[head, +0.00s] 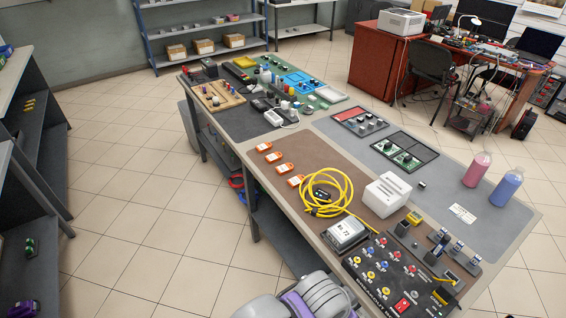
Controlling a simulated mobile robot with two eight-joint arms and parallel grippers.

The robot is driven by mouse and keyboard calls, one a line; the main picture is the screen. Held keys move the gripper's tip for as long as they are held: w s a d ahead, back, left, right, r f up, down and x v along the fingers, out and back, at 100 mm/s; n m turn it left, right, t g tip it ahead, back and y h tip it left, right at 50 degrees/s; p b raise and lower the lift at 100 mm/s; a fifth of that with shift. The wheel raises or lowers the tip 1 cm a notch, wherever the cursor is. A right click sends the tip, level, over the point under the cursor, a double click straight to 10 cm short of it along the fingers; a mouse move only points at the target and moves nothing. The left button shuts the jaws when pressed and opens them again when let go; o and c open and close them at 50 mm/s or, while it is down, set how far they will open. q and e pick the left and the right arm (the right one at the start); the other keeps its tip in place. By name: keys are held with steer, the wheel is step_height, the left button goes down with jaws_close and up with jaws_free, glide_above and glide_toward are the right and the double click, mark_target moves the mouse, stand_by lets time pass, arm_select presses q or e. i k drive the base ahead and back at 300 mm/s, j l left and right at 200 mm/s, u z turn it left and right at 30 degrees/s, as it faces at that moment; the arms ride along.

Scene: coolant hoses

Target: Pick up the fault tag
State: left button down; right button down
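A row of small orange tags with white labels lies on the brown mat of the long table, along its left edge. The farthest orange tag (264,147) is at the back of the row, and the nearest orange tag (296,181) lies beside a yellow coil. I cannot read the labels, so which one is the fault tag cannot be told. Neither of my grippers shows in the head view; only a grey and purple part of my own body shows at the bottom edge.
A yellow coiled cable (347,193), a white box (387,194), a labelled grey unit (347,233) and a black control panel (386,272) crowd the near table. A pink bottle (477,169) and a blue bottle (506,188) stand right.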

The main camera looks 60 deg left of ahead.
mark_target(284, 169)
steer(key=j+u, duration=0.15)
steer(key=u, duration=1.25)
steer(key=i+j+u, duration=0.1)
steer(key=i+j, duration=1.05)
